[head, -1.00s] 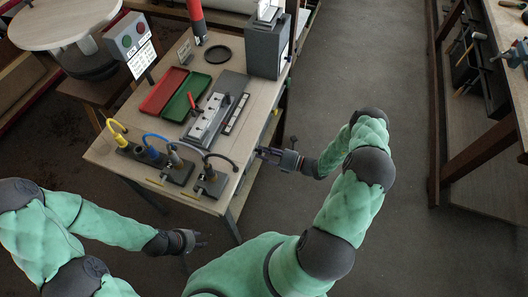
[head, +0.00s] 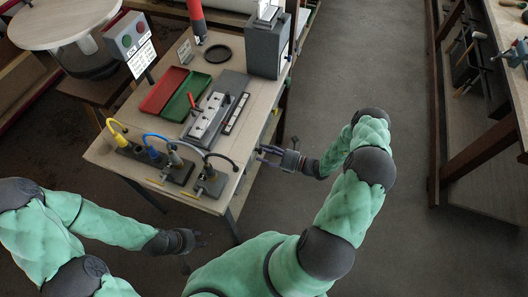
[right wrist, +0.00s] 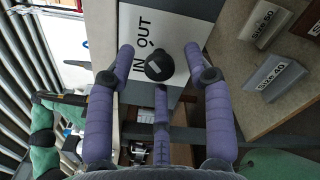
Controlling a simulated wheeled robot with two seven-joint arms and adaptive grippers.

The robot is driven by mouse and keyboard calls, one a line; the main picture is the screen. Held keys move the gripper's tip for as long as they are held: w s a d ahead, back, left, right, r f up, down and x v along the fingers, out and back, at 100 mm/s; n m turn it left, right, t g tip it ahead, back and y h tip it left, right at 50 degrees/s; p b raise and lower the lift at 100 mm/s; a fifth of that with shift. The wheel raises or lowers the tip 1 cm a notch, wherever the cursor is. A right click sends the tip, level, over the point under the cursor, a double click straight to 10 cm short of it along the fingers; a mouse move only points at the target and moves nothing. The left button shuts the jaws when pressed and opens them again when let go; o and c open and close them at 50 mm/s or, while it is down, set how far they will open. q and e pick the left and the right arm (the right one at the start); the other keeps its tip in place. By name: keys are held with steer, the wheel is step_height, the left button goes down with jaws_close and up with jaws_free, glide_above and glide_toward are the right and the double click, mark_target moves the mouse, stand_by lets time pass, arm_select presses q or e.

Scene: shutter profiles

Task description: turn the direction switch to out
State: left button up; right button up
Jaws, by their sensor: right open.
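The direction switch is a round black knob (right wrist: 158,67) on a white plate (right wrist: 183,29) with the words IN and OUT, in the right wrist view. The words run sideways, with OUT above IN. Which way the knob points is hard to tell. My right gripper (right wrist: 160,60) is open, its purple fingers spread on either side of the knob, with no clear contact. In the head view my right gripper (head: 267,153) is at the table's right edge; the switch cannot be made out there. My left gripper (head: 197,240) hangs below the table's front edge, away from everything.
The wooden table (head: 112,152) carries a red tray (head: 164,91), a green tray (head: 187,96), a grey fixture (head: 214,112) and cabled blocks near the front. Size-labelled holders (right wrist: 275,80) stand right of the switch plate. The floor right of the table is clear.

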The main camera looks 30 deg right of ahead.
steer(key=v, duration=1.1)
steer(key=shift+s, duration=0.25)
steer(key=shift+d, duration=0.15)
